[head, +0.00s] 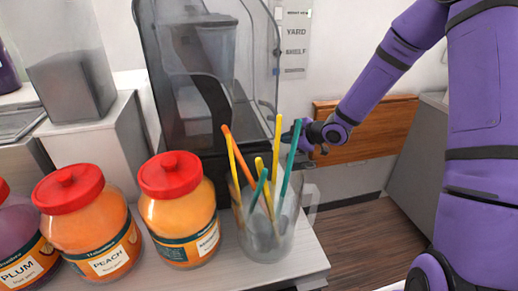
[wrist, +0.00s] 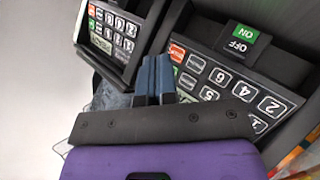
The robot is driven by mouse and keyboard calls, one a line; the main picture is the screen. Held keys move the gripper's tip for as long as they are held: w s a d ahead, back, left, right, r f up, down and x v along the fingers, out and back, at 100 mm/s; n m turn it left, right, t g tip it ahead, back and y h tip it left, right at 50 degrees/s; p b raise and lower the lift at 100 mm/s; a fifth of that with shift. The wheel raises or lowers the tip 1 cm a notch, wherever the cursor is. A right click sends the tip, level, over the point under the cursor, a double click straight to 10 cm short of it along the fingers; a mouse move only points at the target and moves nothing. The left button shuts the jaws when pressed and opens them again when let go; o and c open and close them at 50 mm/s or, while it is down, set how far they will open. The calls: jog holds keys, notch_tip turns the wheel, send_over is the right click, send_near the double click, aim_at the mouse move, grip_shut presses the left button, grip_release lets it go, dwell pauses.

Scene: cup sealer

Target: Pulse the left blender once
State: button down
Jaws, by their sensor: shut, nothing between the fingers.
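A blender with a dark clear hood (head: 185,60) stands at the middle back in the head view, with a jug inside. My gripper (head: 292,137) is at its lower right side, partly hidden behind straws. In the wrist view two blender keypads show: one at the upper left (wrist: 112,32) and a larger, nearer one (wrist: 215,82) with a green ON and OFF switch (wrist: 240,41). My gripper's blue fingers (wrist: 157,68) are shut and empty, beside the left edge of the nearer keypad. I cannot tell whether they touch it, or which keypad is the left blender's.
A clear pitcher (head: 265,240) of coloured straws stands at the counter's front, before my gripper. Red-lidded jars (head: 180,210) line the counter to its left. A grey container (head: 70,85) stands farther left. Open floor (head: 350,240) lies to the right.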

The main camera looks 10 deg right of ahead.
jog(key=shift+a+f, duration=0.3)
jog(key=shift+a, duration=0.55)
jog(key=shift+a+f, duration=0.25)
jog(key=shift+a, duration=0.6)
jog(key=shift+a+f, duration=0.3)
jog(key=shift+a, duration=0.55)
jog(key=shift+a, duration=0.1)
jog(key=shift+a+f, duration=0.1)
jog(key=shift+a, duration=0.2)
jog(key=shift+a+f, duration=0.15)
jog(key=shift+a, duration=0.25)
dwell(1.6)
jog(key=shift+d, duration=0.1)
jog(key=shift+d+r, duration=0.25)
jog(key=shift+d, duration=0.4)
jog(key=shift+d, duration=0.1)
jog(key=shift+d+r, duration=0.25)
jog(key=shift+d, duration=0.5)
jog(key=shift+d+r, duration=0.3)
jog(key=shift+d, duration=0.5)
jog(key=shift+d+r, duration=0.25)
jog(key=shift+d, duration=0.5)
